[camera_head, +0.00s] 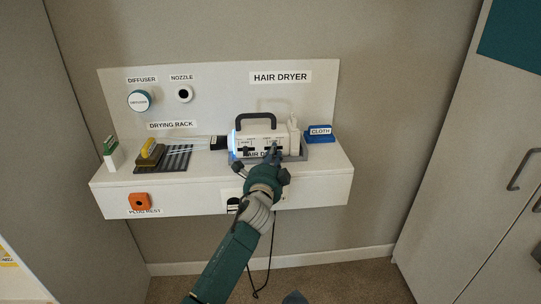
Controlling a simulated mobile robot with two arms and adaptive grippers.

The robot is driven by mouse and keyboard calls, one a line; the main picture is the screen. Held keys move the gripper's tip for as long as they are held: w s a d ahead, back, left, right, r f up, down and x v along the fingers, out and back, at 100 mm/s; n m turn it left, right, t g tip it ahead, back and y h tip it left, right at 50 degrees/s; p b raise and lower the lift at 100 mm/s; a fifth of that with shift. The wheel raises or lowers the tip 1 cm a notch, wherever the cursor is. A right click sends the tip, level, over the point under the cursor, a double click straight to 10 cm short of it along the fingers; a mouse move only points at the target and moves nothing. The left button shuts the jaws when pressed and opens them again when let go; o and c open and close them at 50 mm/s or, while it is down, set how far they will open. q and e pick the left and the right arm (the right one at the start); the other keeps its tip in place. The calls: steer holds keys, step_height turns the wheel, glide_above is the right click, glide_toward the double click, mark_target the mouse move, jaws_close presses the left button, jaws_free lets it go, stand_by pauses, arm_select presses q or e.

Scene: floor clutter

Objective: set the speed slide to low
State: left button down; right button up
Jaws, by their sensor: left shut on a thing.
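The hair dryer (250,132) is a white box-shaped unit with a dark carrying handle on top and a blue glow at its left end. It sits in a grey tray on the white shelf. Small dark slide controls with tiny labels, too small to read, are on its front face. My left gripper (274,153) reaches up from below to the right part of that face and is shut on a slide knob there. The fingers hide most of the knob, so its exact position cannot be told. My right gripper is not in view.
A drying rack (178,160) with a yellow-and-dark brush stands left on the shelf (200,197). A blue cloth (319,138) lies right of the dryer. A green-and-white bottle (112,153) stands far left. An orange plug rest (139,202) is on the shelf front. A dark cord hangs below.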

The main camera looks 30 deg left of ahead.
arm_select(q)
steer(key=c, duration=1.8)
jaws_free()
steer(key=shift+f, duration=0.15)
steer(key=shift+c, duration=0.2)
steer(key=shift+s, duration=0.1)
steer(key=v, duration=1.1)
steer(key=shift+s+d, duration=0.2)
steer(key=shift+s, duration=0.15)
